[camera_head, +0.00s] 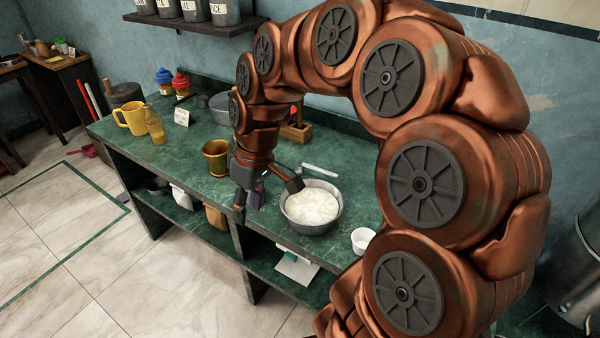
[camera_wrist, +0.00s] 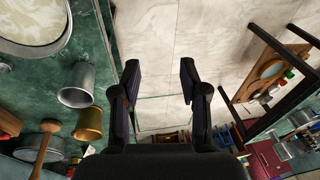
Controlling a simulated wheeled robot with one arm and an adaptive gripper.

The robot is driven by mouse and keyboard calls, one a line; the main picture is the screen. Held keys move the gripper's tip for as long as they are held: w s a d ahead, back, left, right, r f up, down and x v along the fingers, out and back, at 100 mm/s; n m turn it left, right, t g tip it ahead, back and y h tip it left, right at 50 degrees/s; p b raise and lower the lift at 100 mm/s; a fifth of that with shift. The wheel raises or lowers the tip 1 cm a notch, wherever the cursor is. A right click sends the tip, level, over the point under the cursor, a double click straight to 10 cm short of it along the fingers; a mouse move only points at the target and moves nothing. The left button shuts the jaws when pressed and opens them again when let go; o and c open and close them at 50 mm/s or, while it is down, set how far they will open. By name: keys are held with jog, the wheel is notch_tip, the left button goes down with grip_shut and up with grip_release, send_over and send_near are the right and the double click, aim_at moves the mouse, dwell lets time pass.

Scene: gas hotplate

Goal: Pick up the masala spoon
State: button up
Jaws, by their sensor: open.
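My gripper (camera_head: 246,198) is open and empty at the front edge of the green counter, left of a metal bowl. In the wrist view its two dark fingers (camera_wrist: 160,78) stand apart with only pale floor tiles between them. I cannot make out a masala spoon for certain in either view. My arm hides part of the counter behind the gripper. A pale, slim bar (camera_head: 320,170) lies behind the bowl; I cannot tell what it is. In the wrist view a wooden piece with a round end (camera_wrist: 51,127) shows at lower left, also unclear.
The metal bowl (camera_head: 333,216) of white contents stands right of my gripper, a small white cup (camera_head: 362,238) beyond it. A brass vessel (camera_head: 215,160) stands left. A yellow mug (camera_head: 133,118) and bottle (camera_head: 154,125) are farther left. A grey cup (camera_wrist: 75,88) shows in the wrist view.

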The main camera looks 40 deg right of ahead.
jog(key=w+d+t, duration=0.1)
jog(key=w+d, duration=0.4)
jog(key=d, duration=0.1)
jog(key=t, duration=0.2)
send_over(319, 169)
jog(key=s, duration=0.3)
jog(key=shift+h, duration=0.3)
jog(key=f, duration=0.8)
jog(key=shift+w+d+f, duration=0.2)
jog(key=shift+d+f, duration=0.05)
jog(key=shift+d, duration=0.05)
jog(key=shift+d+f, duration=0.2)
jog(key=shift+f, duration=0.05)
jog(key=shift+w+f, duration=0.2)
jog(key=shift+f, duration=0.1)
jog(key=shift+w+p+x, duration=0.15)
jog(key=shift+p+x, duration=0.55)
jog(key=shift+x, duration=0.7)
jog(key=shift+w+p+x, duration=0.15)
jog(key=shift+p+x, duration=0.55)
jog(key=shift+x, duration=0.75)
jog(key=shift+w+a+f, duration=0.15)
jog(key=shift+f, duration=0.25)
jog(key=shift+f+t+b, duration=0.2)
jog(key=shift+t+b, duration=0.1)
jog(key=shift+b, duration=0.4)
